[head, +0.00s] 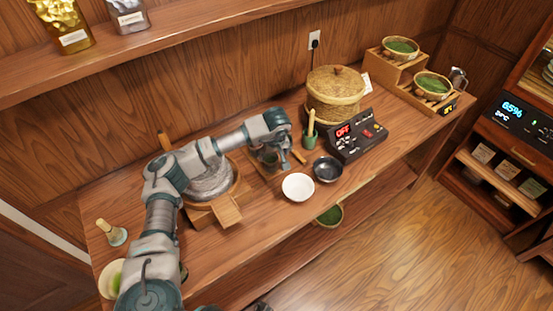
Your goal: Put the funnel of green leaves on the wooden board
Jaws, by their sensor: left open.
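My left gripper (288,160) is open and points down over the worktop, beside a small dark green cup (268,158). The cup stands on a small wooden board (255,168), partly hidden by my gripper and wrist. A pale round vessel with green contents (113,282) sits at the left front edge of the worktop, partly hidden by my left arm. It may be the funnel of green leaves, but its shape is not clear. My right gripper is not in view.
A stone mill (212,182) stands behind my forearm. A white bowl (298,187), a black bowl (327,169) and a control box (357,137) are right of my gripper. A lidded basket (334,95) stands behind. Leaf bowls (433,87) stand on steps at right.

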